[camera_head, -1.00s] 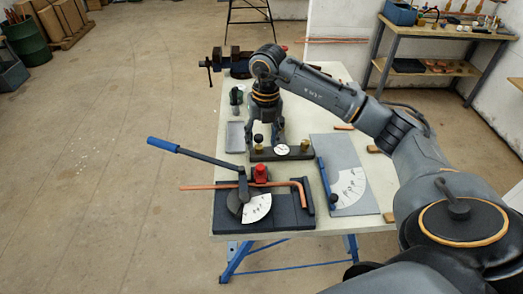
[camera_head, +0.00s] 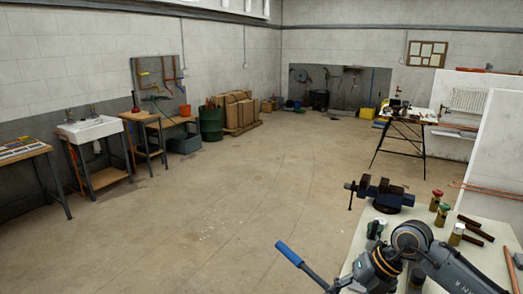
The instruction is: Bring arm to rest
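My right arm (camera_head: 448,268) enters at the lower right, and its wrist (camera_head: 385,266) hangs over the near part of the workbench (camera_head: 358,246). The fingers of my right gripper are cut off by the bottom edge, so their state is hidden. My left arm and gripper are not in view.
A dark blue vise (camera_head: 388,194) stands on the bench's far left corner. Valve fittings (camera_head: 439,203) stand behind the arm. A white partition (camera_head: 497,150) rises at the right. A sink (camera_head: 95,128) and side tables line the left wall. The middle floor is wide and clear.

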